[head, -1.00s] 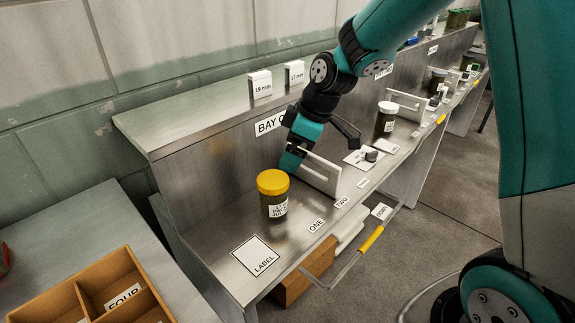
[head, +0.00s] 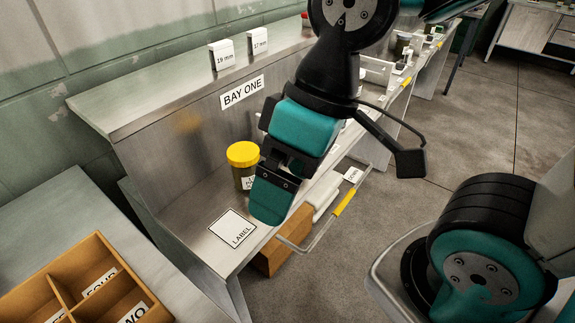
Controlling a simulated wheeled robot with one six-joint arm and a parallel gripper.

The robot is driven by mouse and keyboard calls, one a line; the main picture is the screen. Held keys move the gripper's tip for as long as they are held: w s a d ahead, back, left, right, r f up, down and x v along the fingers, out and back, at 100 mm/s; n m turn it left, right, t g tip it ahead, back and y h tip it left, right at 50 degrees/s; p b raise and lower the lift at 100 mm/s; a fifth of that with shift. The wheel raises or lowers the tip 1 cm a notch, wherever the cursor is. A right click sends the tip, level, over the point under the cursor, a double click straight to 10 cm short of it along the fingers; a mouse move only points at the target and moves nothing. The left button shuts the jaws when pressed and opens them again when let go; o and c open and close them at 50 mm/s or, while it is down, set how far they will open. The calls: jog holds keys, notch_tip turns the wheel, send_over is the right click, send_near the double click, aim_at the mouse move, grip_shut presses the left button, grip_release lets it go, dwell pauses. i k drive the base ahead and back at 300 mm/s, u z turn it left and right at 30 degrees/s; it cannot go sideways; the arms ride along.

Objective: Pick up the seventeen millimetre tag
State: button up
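The 17 mm tag (head: 257,42) is a small white block with black print. It stands upright on the upper ledge of the bay, to the right of a similar 19 mm tag (head: 222,54), with a gap between them. My gripper (head: 268,202) points down in front of the bench, well below the tags and nearer to me. Its teal finger overlaps the right side of the yellow-lidded jar in the picture. The fingers are seen from a side where I cannot tell whether they are open or shut. No tag shows at the gripper.
The yellow-lidded jar (head: 243,155) stands on the lower shelf behind a LABEL card (head: 232,229). A BAY ONE sign (head: 242,91) is on the upright panel. A wooden compartment box (head: 28,291) lies at lower left. A rail with a yellow grip (head: 344,203) sticks out in front.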

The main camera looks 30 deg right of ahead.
aim_at(256, 38)
jog(key=z, duration=0.45)
jog(key=k, duration=0.55)
jog(key=z, duration=0.95)
jog(key=i, duration=1.5)
jog(key=u, duration=1.15)
jog(key=i, duration=0.5)
jog(key=u, duration=0.6)
